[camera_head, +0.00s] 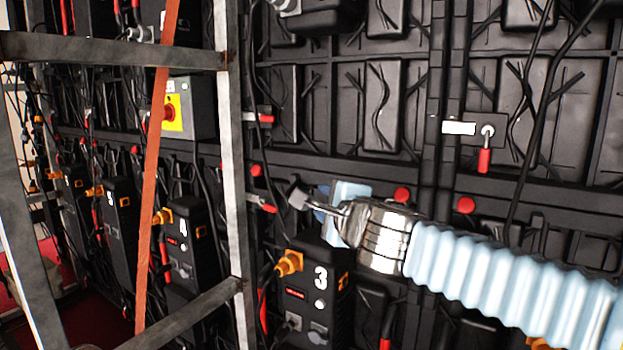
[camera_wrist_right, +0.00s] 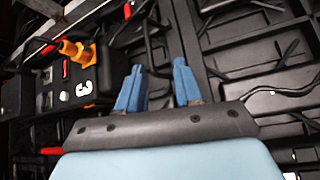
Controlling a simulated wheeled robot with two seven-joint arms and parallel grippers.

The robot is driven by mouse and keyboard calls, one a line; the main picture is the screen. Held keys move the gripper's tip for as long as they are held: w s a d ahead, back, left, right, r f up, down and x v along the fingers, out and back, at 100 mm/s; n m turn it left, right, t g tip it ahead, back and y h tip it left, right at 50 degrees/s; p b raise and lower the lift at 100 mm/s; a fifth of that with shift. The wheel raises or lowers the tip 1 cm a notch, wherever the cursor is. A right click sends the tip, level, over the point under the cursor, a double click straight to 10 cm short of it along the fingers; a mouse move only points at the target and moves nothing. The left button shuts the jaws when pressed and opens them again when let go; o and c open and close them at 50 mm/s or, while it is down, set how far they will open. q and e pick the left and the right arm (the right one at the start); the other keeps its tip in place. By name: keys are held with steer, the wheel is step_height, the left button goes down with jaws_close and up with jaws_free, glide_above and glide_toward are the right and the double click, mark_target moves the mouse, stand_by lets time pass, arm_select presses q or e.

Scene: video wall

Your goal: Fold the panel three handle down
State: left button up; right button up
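The black box marked 3 (camera_head: 318,285) hangs low on the wall, with an orange plug at its upper left. It also shows at the left of the right wrist view (camera_wrist_right: 78,82). My right gripper (camera_head: 330,207) is just above this box in the head view, its arm reaching in from the right. In the right wrist view its two blue fingers (camera_wrist_right: 158,82) stand apart with nothing visible gripped between them. I cannot clearly make out the panel three handle; the gripper covers part of the area above the box. My left gripper is not in view.
A grey metal frame (camera_head: 233,150) and an orange strap (camera_head: 154,190) stand at the left. Behind them are a box marked 4 (camera_head: 180,240) and a yellow and red switch box (camera_head: 185,108). A red-handled latch (camera_head: 484,160) is at the right. Cables hang across the wall.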

steer(key=shift+m+g+h, duration=0.3)
steer(key=shift+h, duration=0.3)
steer(key=x, duration=0.4)
steer(key=f+x, duration=0.1)
steer(key=x, duration=0.7)
steer(key=shift+w+a+f+p, duration=0.15)
steer(key=shift+a+f+p, duration=0.15)
jaws_close()
